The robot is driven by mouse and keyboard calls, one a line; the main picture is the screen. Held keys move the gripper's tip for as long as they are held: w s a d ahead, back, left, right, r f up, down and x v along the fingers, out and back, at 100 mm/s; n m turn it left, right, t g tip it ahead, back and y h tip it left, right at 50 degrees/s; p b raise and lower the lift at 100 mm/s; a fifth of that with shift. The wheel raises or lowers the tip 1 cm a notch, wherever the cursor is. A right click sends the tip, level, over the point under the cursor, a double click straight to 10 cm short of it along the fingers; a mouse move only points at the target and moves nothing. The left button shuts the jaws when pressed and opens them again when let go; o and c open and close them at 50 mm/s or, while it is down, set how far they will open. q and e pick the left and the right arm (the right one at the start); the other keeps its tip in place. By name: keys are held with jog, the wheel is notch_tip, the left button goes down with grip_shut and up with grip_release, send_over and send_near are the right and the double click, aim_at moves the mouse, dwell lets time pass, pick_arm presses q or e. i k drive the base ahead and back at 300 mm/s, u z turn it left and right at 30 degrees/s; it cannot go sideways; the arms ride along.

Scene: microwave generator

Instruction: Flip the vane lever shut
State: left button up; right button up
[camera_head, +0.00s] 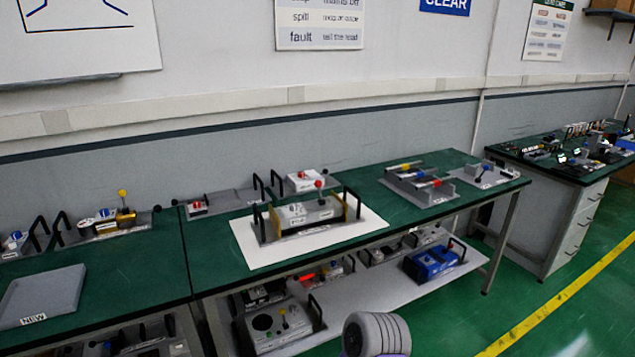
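A grey device (303,215) with black handles at its ends and a yellow part at its right stands on a white mat (258,257) on the middle green bench. A small upright lever with a red ball (319,184) shows at its back edge; I cannot tell whether it belongs to this device or to the white unit behind. Another lever, with a yellow ball (122,194), stands upright on a brass-coloured unit on the left bench. The labels are too small to read, so I cannot tell which lever is the vane lever. Neither gripper is in view.
A grey tray marked NEW (45,293) lies on the left bench. A grey rack with coloured bars (420,184) stands at the right of the middle bench. Several devices fill the lower shelf (385,278). The green floor is open at the lower right.

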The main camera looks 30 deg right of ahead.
aim_at(319, 184)
jog(key=z, duration=0.3)
jog(key=k, duration=0.75)
jog(key=z, duration=0.6)
jog(key=k, duration=0.6)
jog(key=z, duration=0.8)
jog(key=i, duration=3)
jog(key=u, duration=1.65)
jog(key=i, duration=0.55)
jog(key=u, duration=0.6)
